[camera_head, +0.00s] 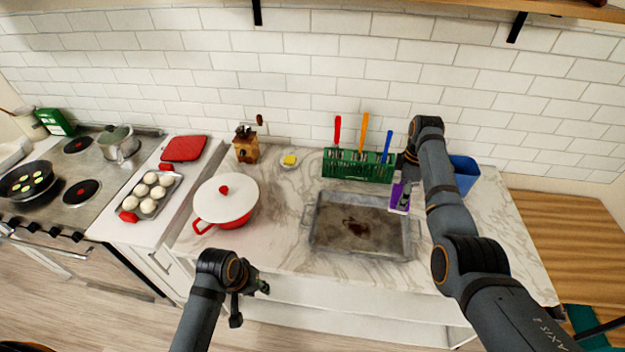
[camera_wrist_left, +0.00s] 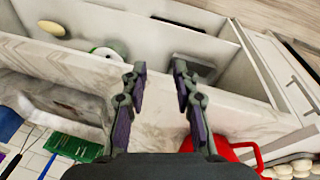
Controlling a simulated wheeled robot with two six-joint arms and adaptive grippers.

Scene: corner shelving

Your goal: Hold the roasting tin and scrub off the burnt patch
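The grey roasting tin (camera_head: 328,238) lies on the marble counter, with a dark brown burnt patch (camera_head: 356,226) on its floor. Part of the tin also shows at the left of the left wrist view (camera_wrist_left: 62,101). A purple scrubber (camera_head: 399,197) with a pale lower edge is at the tin's right rim. My right gripper (camera_head: 405,184) appears shut on it; the arm partly hides the fingers. My left gripper (camera_head: 250,304) is open and empty, in front of the counter's edge, left of and apart from the tin. Its spread fingers show in the left wrist view (camera_wrist_left: 157,95).
A green rack (camera_head: 343,168) with coloured-handled tools stands behind the tin. A red pot with white lid (camera_head: 226,198) is left of it, and a blue container (camera_head: 464,176) right, behind my arm. Open compartments (camera_wrist_left: 215,60) lie under the counter edge.

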